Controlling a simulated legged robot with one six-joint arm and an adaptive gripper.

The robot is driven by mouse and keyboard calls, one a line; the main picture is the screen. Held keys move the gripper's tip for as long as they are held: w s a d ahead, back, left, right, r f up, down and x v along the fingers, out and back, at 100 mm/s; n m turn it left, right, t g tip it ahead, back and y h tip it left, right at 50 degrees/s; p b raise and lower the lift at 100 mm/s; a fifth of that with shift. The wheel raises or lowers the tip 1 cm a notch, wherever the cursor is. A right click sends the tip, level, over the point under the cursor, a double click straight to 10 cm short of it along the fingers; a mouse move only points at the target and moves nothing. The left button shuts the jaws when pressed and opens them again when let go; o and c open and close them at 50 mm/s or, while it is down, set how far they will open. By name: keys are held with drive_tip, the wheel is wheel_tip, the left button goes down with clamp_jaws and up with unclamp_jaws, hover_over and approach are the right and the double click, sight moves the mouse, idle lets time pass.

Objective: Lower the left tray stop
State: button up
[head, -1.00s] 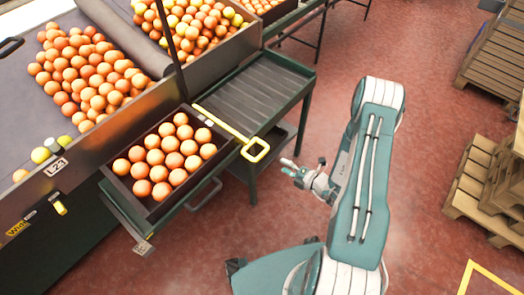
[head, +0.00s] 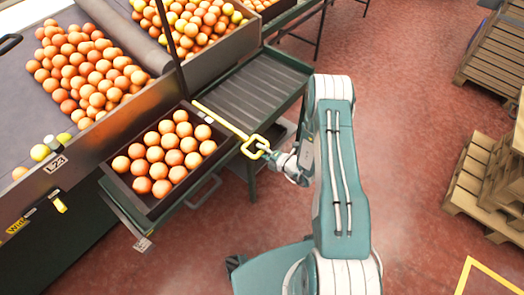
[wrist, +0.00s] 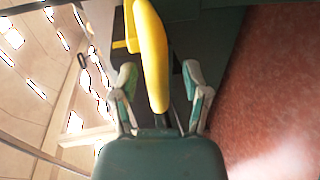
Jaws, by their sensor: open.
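The tray stop is a yellow bar with a loop handle (head: 255,146) at its right end, lying across the tray bench just right of the dark tray of oranges (head: 125,186). My gripper (head: 270,152) is at the loop, beside its right end. In the wrist view the yellow handle (wrist: 150,55) runs down between the two open fingers of my gripper (wrist: 160,80). Whether either finger touches the handle I cannot tell.
The dark ribbed bench section (head: 255,88) right of the bar is empty. Sorting bins with many oranges (head: 90,70) stand at the left and back. Wooden pallets (head: 475,190) stand at the right. The red floor around my arm is clear.

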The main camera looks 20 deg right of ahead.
clamp_jaws()
wheel_tip(320, 180, down, 5)
drive_tip(key=shift+r, duration=0.1)
idle(0.3)
drive_tip(key=shift+s, duration=0.1)
unclamp_jaws()
drive_tip(key=shift+f, duration=0.2)
drive_tip(key=shift+r, duration=0.1)
drive_tip(key=v, duration=1.1)
drive_tip(key=shift+s+d, duration=0.25)
drive_tip(key=shift+d, duration=0.05)
